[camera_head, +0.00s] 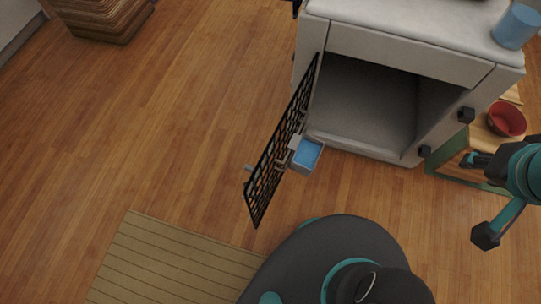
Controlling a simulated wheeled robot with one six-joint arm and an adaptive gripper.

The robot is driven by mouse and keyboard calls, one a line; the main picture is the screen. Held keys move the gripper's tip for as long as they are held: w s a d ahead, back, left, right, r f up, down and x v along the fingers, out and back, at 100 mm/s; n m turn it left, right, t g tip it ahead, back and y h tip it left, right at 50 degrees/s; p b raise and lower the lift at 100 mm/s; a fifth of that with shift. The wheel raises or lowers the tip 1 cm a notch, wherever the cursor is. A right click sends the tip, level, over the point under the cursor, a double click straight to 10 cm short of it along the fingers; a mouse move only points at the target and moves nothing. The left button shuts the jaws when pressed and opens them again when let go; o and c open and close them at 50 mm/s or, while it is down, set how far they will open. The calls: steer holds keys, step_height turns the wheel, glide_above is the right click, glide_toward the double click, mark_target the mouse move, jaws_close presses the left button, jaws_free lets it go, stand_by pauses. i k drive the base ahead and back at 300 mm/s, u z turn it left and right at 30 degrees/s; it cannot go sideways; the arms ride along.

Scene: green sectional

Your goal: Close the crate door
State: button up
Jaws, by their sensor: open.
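The crate door (278,150) is a black wire grid. It stands swung open, out from the left side of the opening of a white crate-like cabinet (405,45), and points toward my base. A small grey box with a blue inside (306,155) hangs on the door's right face. The dark inside of the crate looks empty where visible. My gripper (477,198) is at the right edge, teal and black, with its fingers spread apart and nothing between them. It is in front and right of the crate, well apart from the door. Part of my arm is cut off by the frame.
A blue cup (516,27) stands on the crate's top right. A red bowl (506,119) sits on a low wooden surface at right. A striped mat (165,265) lies at lower left, and a woven basket (100,18) stands upper left. The wooden floor left of the door is clear.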

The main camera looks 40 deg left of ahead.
mark_target(249, 186)
steer(key=z, duration=1.55)
steer(key=k, duration=1.55)
steer(key=u, duration=1.65)
